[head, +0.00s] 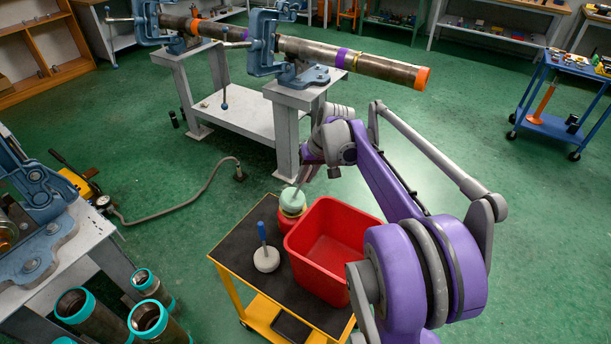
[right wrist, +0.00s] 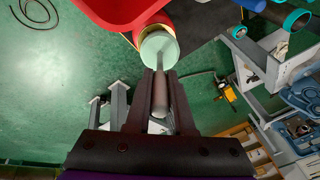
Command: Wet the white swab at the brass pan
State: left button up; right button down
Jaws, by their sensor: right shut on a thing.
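My right gripper (head: 304,174) points down over the back of the cart. In the right wrist view my right gripper (right wrist: 160,82) is shut on a grey handle (right wrist: 159,104). A round pale green head (right wrist: 158,46) shows at the handle's far end; it also shows in the head view (head: 292,198). It is just above or on a round red thing (head: 286,219); I cannot tell if they touch. A swab with a white head (head: 266,261) and blue handle stands on the cart, apart from my gripper. My left gripper is out of view.
A red bin (head: 331,236) stands on the yellow cart (head: 226,271), close beside my right arm. Behind the cart, blue vises hold a long pipe (head: 375,67) over a white bench. Teal-ended pipes (head: 88,313) stand at front left. Green floor lies open at right.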

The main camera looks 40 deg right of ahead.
jog(key=shift+r+p, duration=2.35)
jog(key=shift+r, duration=1.2)
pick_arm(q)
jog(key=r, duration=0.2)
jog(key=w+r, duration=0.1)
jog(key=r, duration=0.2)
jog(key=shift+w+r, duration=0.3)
pick_arm(e)
jog(key=shift+w, duration=0.1)
jog(key=shift+f, duration=0.1)
